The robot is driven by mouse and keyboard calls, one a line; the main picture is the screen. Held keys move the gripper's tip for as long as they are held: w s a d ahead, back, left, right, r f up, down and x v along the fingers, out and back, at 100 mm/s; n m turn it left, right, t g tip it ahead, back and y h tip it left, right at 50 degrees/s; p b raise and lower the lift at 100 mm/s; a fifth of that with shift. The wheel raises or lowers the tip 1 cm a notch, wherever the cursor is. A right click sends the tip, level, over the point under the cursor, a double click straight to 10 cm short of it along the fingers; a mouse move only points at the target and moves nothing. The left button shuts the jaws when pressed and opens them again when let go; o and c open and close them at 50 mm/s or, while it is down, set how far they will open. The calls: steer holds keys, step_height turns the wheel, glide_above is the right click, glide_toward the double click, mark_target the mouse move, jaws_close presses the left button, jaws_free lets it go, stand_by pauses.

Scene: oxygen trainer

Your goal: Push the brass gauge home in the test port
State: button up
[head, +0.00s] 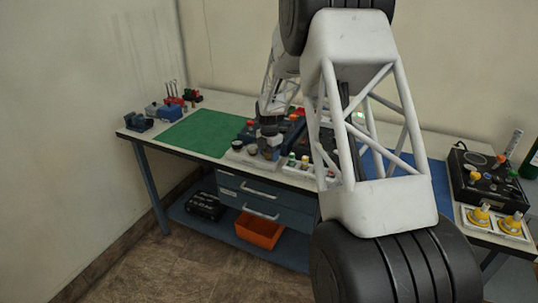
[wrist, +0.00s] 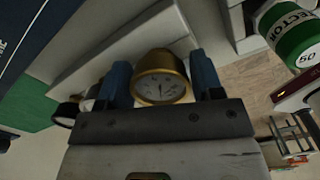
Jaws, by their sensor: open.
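The brass gauge (wrist: 160,78) is in the middle of the wrist view, its white dial facing the camera. My gripper (wrist: 162,82) is open, with one blue finger on each side of the gauge. The fingers look close to its rim, and I cannot tell whether they touch. In the head view my gripper (head: 268,144) is low over the front of the bench, by a pale rack (head: 236,156). The gauge's stem and the test port are hidden from me, so I cannot tell how deep it sits.
Another round gauge (wrist: 67,112) is left of the fingers. A green-labelled cylinder (wrist: 292,35) stands at upper right in the wrist view. In the head view, a green mat (head: 195,133) is clear, and a black control box (head: 485,180) stands right.

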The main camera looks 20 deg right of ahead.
mark_target(269, 151)
stand_by(0.4)
steer(key=c, duration=0.6)
steer(key=shift+c, duration=0.2)
steer(key=shift+r, duration=0.15)
steer(key=shift+r, duration=1.45)
steer(key=shift+s+r, duration=0.2)
steer(key=shift+r, duration=0.05)
steer(key=s+a+r, duration=0.1)
steer(key=s+a, duration=0.1)
steer(key=s, duration=1.3)
steer(key=shift+s+a+r, duration=0.2)
steer(key=shift+a, duration=0.2)
steer(key=shift+w, duration=0.1)
